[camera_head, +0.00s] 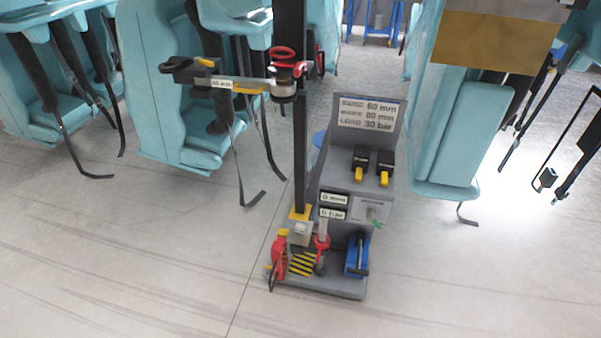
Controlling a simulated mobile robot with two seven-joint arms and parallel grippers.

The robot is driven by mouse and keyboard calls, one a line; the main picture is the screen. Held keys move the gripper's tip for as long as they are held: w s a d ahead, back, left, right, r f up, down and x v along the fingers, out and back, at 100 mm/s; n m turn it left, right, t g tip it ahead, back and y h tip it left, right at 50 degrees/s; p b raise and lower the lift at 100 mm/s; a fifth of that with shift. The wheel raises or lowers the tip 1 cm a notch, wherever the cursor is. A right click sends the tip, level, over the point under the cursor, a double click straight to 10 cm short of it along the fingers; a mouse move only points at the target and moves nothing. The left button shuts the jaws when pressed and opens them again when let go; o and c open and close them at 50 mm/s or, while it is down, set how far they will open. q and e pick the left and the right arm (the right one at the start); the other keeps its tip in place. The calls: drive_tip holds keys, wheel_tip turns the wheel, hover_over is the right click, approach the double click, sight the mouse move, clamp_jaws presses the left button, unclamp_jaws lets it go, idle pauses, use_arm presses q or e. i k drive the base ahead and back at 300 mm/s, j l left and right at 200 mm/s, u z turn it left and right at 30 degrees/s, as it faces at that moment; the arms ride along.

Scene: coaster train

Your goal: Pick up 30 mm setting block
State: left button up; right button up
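No block with a readable 30 mm marking shows. On the top of a grey stand (343,190) are two small dark pieces with yellow ends, a left one (360,165) and a right one (385,168). They stand side by side below a sign (368,113) that seems to read 60 mm, 60 mm and 30 bar. I cannot tell whether either piece is the setting block. A blue and dark device (357,255) and a red tool (279,258) are on the stand's low base. Neither of my grippers is in view.
A dark post (300,150) rises at the stand's left, with a labelled horizontal arm (240,85) high up. Turquoise seats (175,95) with hanging straps stand left; another turquoise seat part (460,130) is close on the right. The floor (470,285) in front is clear.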

sight(299, 228)
drive_tip(key=i+j, duration=0.2)
drive_tip(key=j, duration=0.15)
drive_tip(key=i+j+z, duration=0.15)
drive_tip(key=j, duration=0.2)
drive_tip(key=i+j, duration=0.25)
drive_tip(key=j, duration=0.15)
drive_tip(key=i+j+z, duration=0.15)
drive_tip(key=j, duration=0.25)
drive_tip(key=i+j, duration=0.2)
drive_tip(key=j, duration=0.2)
drive_tip(key=i+j+z, duration=0.15)
drive_tip(key=j, duration=0.25)
drive_tip(key=i+j, duration=0.15)
drive_tip(key=j, duration=0.25)
drive_tip(key=i+j+z, duration=0.15)
drive_tip(key=j, duration=0.25)
